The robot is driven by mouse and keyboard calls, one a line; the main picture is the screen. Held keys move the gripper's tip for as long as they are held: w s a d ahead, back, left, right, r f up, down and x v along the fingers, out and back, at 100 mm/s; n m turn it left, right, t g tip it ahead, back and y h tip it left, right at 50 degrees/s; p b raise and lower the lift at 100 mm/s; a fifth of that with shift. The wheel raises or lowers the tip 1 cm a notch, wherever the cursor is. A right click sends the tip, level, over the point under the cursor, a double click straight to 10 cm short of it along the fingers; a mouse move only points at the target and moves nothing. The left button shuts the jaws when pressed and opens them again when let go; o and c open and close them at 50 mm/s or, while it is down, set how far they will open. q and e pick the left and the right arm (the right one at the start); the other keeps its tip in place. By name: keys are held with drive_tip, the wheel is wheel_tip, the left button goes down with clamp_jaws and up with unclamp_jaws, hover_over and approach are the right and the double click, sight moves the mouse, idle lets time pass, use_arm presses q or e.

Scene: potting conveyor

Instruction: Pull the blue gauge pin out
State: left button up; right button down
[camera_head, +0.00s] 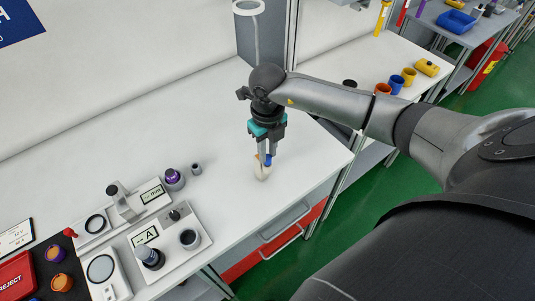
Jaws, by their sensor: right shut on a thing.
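My right gripper (267,152) hangs fingers down over the white bench, with its arm coming in from the right. A small blue piece, which looks like the blue gauge pin (268,160), shows at its fingertips, and the jaws are shut on it. A small cream-coloured piece (262,172) with a bit of orange near its top is just below the fingertips. The fingers partly hide these pieces, and I cannot tell whether the pin is still inside the cream piece. My left gripper is not in view.
A gauge stand (120,203) and a meter box (170,238) stand at the lower left, near a purple-topped part (173,178) and a red reject box (17,274). A grey column (261,35) rises behind. The bench around the gripper is clear.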

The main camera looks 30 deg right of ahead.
sight(268, 156)
drive_tip(key=shift+r+p, duration=1.1)
drive_tip(key=shift+r, duration=0.4)
drive_tip(key=shift+r, duration=0.15)
drive_tip(key=shift+r+p, duration=1.1)
drive_tip(key=shift+r, duration=0.25)
drive_tip(key=shift+r, duration=0.15)
wheel_tip(268, 156, up, 7)
drive_tip(key=p, duration=0.5)
drive_tip(key=shift+f, duration=0.2)
